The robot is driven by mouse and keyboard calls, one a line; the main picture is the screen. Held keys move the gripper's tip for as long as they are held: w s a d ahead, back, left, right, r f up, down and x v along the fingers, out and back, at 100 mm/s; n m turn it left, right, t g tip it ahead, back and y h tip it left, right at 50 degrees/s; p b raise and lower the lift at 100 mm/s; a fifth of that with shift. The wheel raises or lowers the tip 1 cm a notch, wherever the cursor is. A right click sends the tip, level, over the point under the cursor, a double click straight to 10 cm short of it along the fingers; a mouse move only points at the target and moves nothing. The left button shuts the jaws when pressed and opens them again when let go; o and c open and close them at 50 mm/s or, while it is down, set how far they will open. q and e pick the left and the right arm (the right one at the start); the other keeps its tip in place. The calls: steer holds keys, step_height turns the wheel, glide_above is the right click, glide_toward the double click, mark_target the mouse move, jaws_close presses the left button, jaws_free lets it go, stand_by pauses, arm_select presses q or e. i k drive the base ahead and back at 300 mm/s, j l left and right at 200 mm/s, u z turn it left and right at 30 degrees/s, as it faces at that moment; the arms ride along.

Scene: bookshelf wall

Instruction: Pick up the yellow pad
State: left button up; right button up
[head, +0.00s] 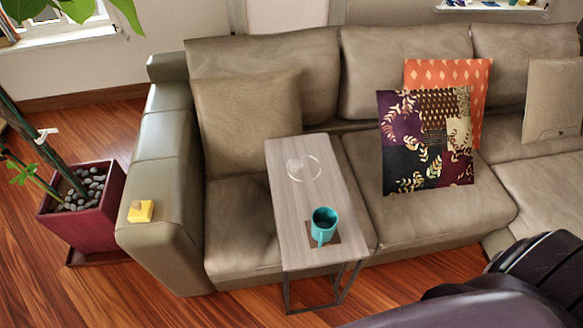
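A small yellow pad (141,211) lies on the flat top of the sofa's left armrest (165,177), near its front end. A small darker patch shows on it, too small to make out. Nothing touches the pad from above. Neither of my grippers shows in the head view.
A narrow side table (290,208) stands before the sofa (425,215), with a teal mug (324,222) on it. A red planter (82,220) stands left of the armrest. Patterned and orange cushions (437,74) lean on the sofa. Wood floor (100,290) is clear at lower left.

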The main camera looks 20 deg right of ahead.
mark_target(140, 211)
steer(key=j+z, duration=0.1)
steer(key=z, duration=0.65)
steer(key=j+z, duration=0.45)
steer(key=k+j+z, duration=0.1)
steer(key=j+z, duration=0.3)
steer(key=j, duration=0.25)
steer(key=k+j+z, duration=0.2)
steer(key=j+z, duration=0.25)
steer(key=j, duration=0.15)
